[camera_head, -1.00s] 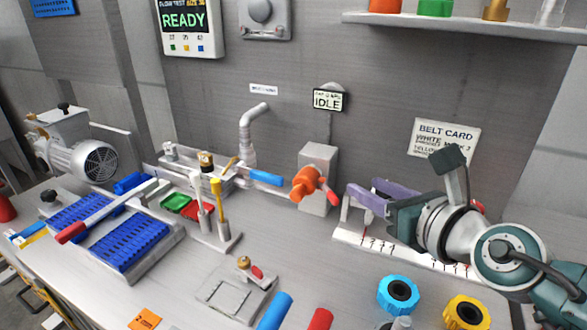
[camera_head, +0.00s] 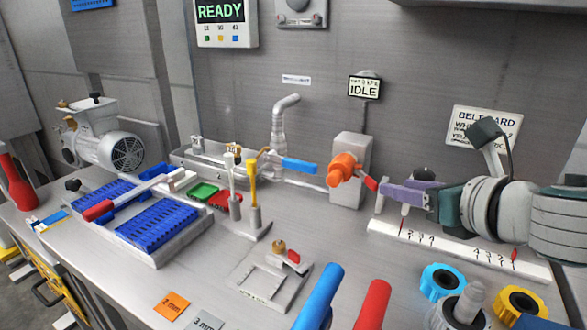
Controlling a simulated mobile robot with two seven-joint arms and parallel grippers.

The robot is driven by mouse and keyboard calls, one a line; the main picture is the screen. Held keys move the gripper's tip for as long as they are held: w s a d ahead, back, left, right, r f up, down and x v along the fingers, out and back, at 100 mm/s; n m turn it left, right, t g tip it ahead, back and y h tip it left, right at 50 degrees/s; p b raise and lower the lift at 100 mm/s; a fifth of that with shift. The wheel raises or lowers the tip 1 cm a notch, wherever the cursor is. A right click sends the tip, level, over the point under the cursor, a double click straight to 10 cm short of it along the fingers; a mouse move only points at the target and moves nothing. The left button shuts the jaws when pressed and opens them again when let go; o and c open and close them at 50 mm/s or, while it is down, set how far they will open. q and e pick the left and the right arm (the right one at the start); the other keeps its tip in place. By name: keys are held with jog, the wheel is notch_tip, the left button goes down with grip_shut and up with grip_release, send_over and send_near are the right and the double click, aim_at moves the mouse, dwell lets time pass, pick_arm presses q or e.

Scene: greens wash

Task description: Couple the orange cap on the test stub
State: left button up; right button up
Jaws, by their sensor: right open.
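The orange cap (camera_head: 343,168) sits at the front of the grey block (camera_head: 352,150) on the bench, where the test stub is hidden behind it. A red lever end (camera_head: 371,184) sticks out to the lower right of the cap. My right gripper (camera_head: 386,192), with purple fingers, comes in from the right at the height of the lever. It is open, and its fingertips are close beside the red lever end; I cannot tell whether they touch it. My left gripper is not in view.
A white numbered rack (camera_head: 455,248) lies under my right gripper. Blue (camera_head: 443,281) and yellow (camera_head: 521,303) rings are at the front right. Blue (camera_head: 318,297) and red (camera_head: 373,303) handles rise at the front. An IDLE gauge (camera_head: 365,88) hangs above the block.

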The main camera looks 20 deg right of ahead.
aim_at(375, 182)
jog(key=b+x, duration=0.1)
jog(key=x, duration=0.5)
jog(key=shift+w+f, duration=0.1)
jog(key=shift+w, duration=0.25)
grip_shut()
dwell(0.3)
